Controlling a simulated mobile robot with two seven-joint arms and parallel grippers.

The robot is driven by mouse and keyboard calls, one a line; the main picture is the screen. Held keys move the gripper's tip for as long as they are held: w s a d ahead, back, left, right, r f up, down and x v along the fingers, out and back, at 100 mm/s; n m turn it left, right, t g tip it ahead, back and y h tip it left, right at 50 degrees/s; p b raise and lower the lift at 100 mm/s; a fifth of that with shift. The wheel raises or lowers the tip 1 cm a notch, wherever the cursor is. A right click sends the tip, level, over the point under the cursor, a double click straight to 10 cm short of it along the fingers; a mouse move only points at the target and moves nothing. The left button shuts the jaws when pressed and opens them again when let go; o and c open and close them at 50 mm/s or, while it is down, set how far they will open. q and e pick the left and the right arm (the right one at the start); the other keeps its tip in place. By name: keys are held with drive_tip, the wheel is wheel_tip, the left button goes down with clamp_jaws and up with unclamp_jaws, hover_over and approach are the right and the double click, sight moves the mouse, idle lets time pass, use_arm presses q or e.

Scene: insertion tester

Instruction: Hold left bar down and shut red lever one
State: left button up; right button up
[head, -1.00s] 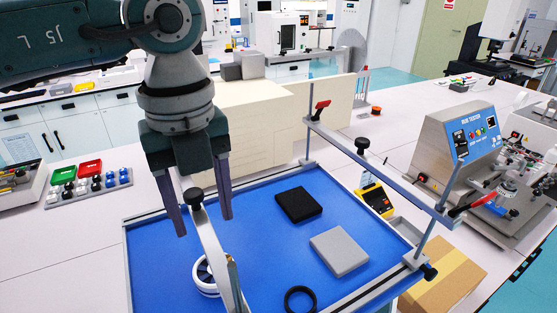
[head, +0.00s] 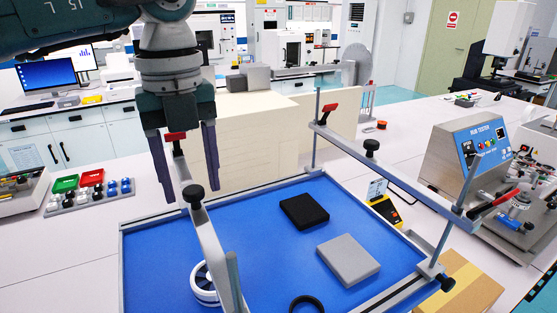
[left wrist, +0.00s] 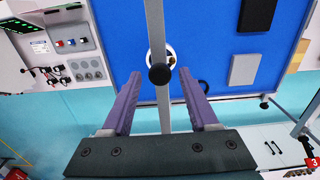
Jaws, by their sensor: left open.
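The left bar (head: 210,238) slants over the left side of the blue tray (head: 262,225), with a black knob (head: 194,193) on top. The left wrist view shows the same bar (left wrist: 154,30) and knob (left wrist: 160,74) between my fingers. My left gripper (head: 189,190) is open, fingers pointing down, and nothing is held. In the head view a red lever (head: 175,136) shows between its fingers at the bar's far end. A second red lever (head: 328,112) stands at the far end of the right bar (head: 410,176). My right gripper is out of view.
A black block (head: 304,211), a grey block (head: 348,260) and rings lie on the tray. The right bar has its own black knob (head: 372,147). The hub tester (head: 470,150) stands at right, a cream block (head: 245,145) behind. Coloured bins (head: 90,178) stand left.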

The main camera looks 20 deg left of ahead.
sight(197, 206)
use_arm(q)
drive_tip(key=shift+f, duration=0.15)
drive_tip(key=shift+f+b, duration=1)
drive_tip(key=shift+f, duration=0.15)
clamp_jaws()
idle(1.2)
